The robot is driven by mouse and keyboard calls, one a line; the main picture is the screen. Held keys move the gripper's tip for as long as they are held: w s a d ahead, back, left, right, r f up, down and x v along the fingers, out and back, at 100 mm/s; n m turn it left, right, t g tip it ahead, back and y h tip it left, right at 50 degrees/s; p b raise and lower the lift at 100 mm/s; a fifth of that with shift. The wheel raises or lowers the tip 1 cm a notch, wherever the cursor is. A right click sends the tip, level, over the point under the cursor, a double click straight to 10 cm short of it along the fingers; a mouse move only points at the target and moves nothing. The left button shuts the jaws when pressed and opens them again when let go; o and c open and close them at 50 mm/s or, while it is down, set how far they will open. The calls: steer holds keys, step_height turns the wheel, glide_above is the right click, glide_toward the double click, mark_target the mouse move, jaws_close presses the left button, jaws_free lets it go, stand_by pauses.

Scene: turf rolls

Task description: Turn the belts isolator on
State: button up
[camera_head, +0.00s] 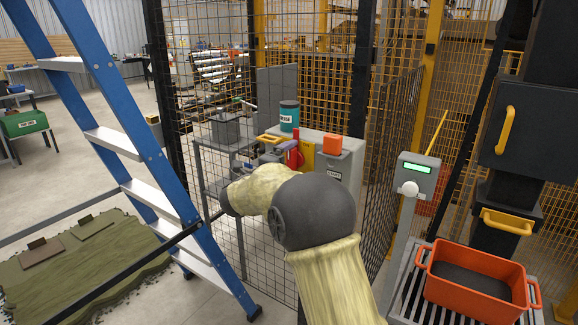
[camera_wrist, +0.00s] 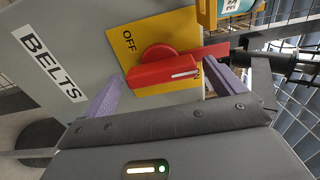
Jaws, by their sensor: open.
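The belts isolator shows in the wrist view as a red rotary handle (camera_wrist: 162,72) on a yellow plate (camera_wrist: 122,27). A white line marks the handle's right end, beside a partly covered dark letter. The word OFF is at the plate's upper left, away from that end. A white label reading BELTS (camera_wrist: 52,66) is on the grey panel (camera_wrist: 75,30) to the left. My gripper (camera_wrist: 165,88) is open, its purple fingers at the left and right of the handle. I cannot tell whether they touch it.
A blue ladder (camera_head: 150,160) stands at the left and mesh fencing (camera_head: 395,150) at the right. An orange crate (camera_head: 475,283) sits on a slatted stand at lower right. A teal tin (camera_head: 289,115) stands behind my arm. In the wrist view, a yellow object (camera_wrist: 208,15) is close above the isolator.

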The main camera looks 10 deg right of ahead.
steer(key=shift+s, duration=0.1)
steer(key=b+v, duration=0.1)
steer(key=v, duration=1.6)
steer(key=shift+b, duration=0.3)
steer(key=shift+a+r, duration=0.1)
steer(key=shift+r, duration=0.05)
